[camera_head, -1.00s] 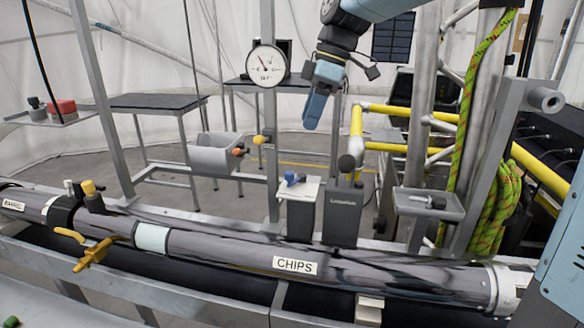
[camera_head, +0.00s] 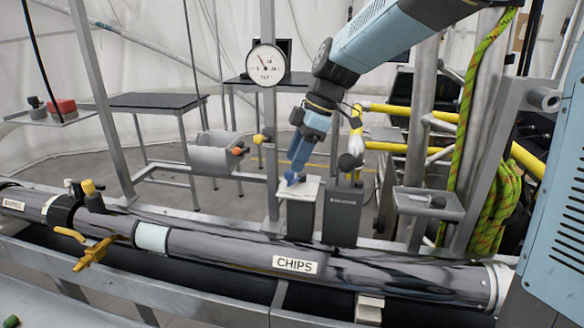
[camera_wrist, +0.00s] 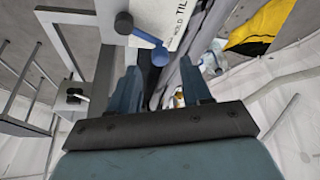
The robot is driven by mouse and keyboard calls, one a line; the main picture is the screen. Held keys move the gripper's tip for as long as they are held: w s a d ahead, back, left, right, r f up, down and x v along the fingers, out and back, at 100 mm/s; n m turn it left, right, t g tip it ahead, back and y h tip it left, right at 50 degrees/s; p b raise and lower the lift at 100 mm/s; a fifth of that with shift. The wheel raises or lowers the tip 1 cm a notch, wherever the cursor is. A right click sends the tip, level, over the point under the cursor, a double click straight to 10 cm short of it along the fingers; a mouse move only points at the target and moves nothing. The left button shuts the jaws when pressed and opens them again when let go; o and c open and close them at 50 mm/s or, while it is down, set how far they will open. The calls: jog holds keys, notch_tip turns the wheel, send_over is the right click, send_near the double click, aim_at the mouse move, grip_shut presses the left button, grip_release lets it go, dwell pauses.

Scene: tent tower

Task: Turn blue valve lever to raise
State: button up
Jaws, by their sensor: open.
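The blue valve lever (camera_head: 290,178) sits on the white top plate of a dark grey box (camera_head: 300,218) behind the pipe. In the wrist view the lever (camera_wrist: 146,38) runs from a dark round pivot to a rounded blue end, on a white plate with partly readable lettering. My gripper (camera_head: 299,160) points down just above the lever, and its fingers partly overlap it in the head view. In the wrist view my gripper (camera_wrist: 160,82) is open and empty between its two blue fingers. The lever's rounded end shows just ahead of the gap; contact cannot be told.
A second dark box (camera_head: 343,215) with a black ball-topped lever (camera_head: 347,162) stands close on the right. A round gauge (camera_head: 266,65) is mounted on the post at left. The pipe marked CHIPS (camera_head: 380,272) runs across the front. Yellow rails (camera_head: 390,146) lie behind at right.

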aim_at(290, 172)
jog(key=shift+x, duration=1.8)
grip_shut()
